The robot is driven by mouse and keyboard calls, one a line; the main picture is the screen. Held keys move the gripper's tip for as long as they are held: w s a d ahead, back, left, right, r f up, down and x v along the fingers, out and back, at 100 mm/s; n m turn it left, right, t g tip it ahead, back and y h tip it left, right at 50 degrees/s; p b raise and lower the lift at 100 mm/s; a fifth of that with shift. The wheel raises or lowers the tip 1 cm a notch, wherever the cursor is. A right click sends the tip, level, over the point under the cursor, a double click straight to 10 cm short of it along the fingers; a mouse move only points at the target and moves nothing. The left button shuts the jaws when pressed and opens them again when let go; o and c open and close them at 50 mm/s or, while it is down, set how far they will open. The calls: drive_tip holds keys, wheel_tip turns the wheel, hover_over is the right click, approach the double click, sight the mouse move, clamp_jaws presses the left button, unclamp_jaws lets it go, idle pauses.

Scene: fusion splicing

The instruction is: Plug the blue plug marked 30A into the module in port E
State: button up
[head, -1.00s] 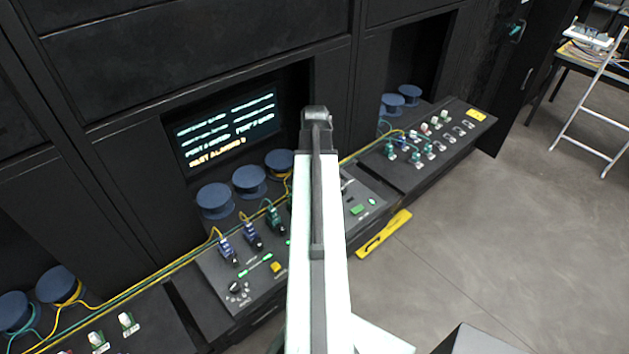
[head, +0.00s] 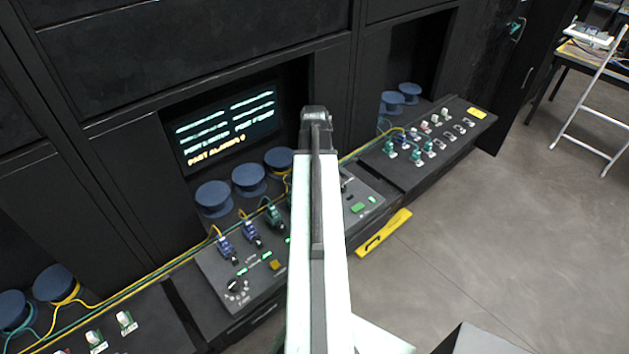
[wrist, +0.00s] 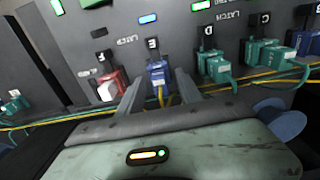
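A blue plug (wrist: 157,73) with a yellow cable sits at the socket labelled E (wrist: 152,44) in the wrist view. Its rating mark cannot be read, and I cannot tell how deep it sits. My gripper (wrist: 159,78) is open, with one finger on each side of this plug and cable. Dark gaps show between the fingers and the plug. In the head view my own arm hides the gripper and this port.
A red and white plug (wrist: 108,88) is at F, just left of my gripper. Green plugs at D (wrist: 214,66) and C (wrist: 262,54) stand to the right. Yellow and green cables run along the panel front. Blue spools (head: 249,180) stand behind the panel (head: 215,270).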

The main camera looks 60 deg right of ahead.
drive_tip(key=shift+r, duration=0.15)
wheel_tip(320, 180, up, 8)
drive_tip(key=p, duration=0.8)
drive_tip(key=shift+f, duration=0.25)
